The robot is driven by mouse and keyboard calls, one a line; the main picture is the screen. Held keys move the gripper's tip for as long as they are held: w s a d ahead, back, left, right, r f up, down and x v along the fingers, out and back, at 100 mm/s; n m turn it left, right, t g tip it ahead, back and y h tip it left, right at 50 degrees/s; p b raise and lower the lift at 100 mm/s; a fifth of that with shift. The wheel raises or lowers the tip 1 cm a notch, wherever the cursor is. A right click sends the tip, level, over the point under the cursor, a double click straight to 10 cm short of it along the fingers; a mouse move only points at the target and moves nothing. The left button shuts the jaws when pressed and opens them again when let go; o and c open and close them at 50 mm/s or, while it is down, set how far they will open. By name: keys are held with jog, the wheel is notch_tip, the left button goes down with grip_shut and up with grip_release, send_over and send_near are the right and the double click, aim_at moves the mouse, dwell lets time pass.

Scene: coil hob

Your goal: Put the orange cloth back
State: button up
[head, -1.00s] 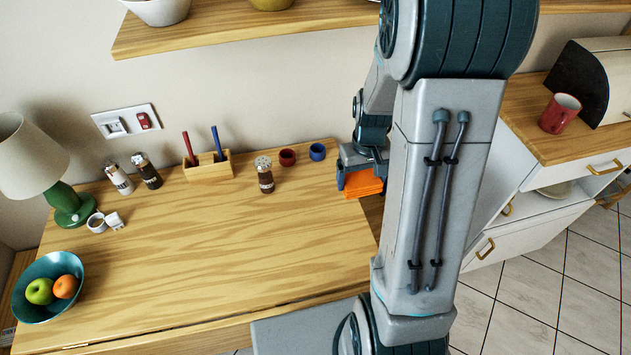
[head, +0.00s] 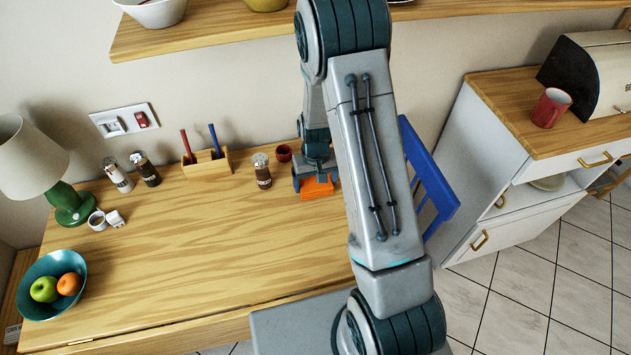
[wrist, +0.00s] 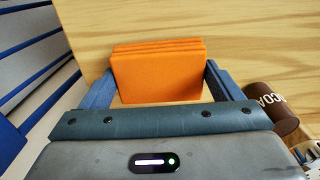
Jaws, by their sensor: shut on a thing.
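The orange cloth (head: 317,188) is a folded, layered block in my gripper, over the right end of the wooden table near its back. In the wrist view the cloth (wrist: 158,72) stands between the two blue fingers, with its folds at the top. My gripper (wrist: 158,88) is shut on it. In the head view my gripper (head: 316,180) points down beside the red cup. I cannot tell whether the cloth touches the table top. My arm hides part of the table's right side.
A brown cocoa shaker (head: 262,171) and a small red cup (head: 283,153) stand just left of my gripper. A pen holder (head: 207,163) is farther left. A blue chair (head: 428,180) stands right of the table (head: 190,250). The table's middle is clear.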

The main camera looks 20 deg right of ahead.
jog(key=shift+f, duration=0.5)
jog(key=shift+f, duration=0.2)
jog(key=o, duration=0.9)
jog(key=shift+o, duration=0.2)
jog(key=shift+r, duration=0.1)
